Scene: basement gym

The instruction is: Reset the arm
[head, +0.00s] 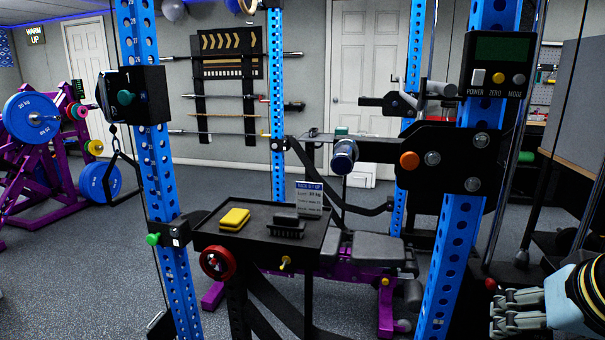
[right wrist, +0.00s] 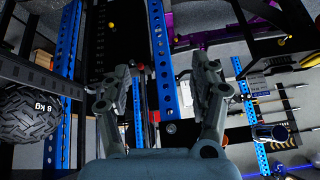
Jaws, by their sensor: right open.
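My right gripper (head: 507,312) shows at the lower right edge of the head view, to the right of the right blue rack upright (head: 455,215). It is open and empty. In the right wrist view its two grey fingers (right wrist: 164,85) stand apart, with a blue upright behind the gap. It appears to touch nothing. My left gripper and arm are not in the head view.
A control box (head: 498,63) is on the right upright. A bench (head: 364,247) stands behind. A ball marked 8 kg (right wrist: 30,114) shows in the wrist view.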

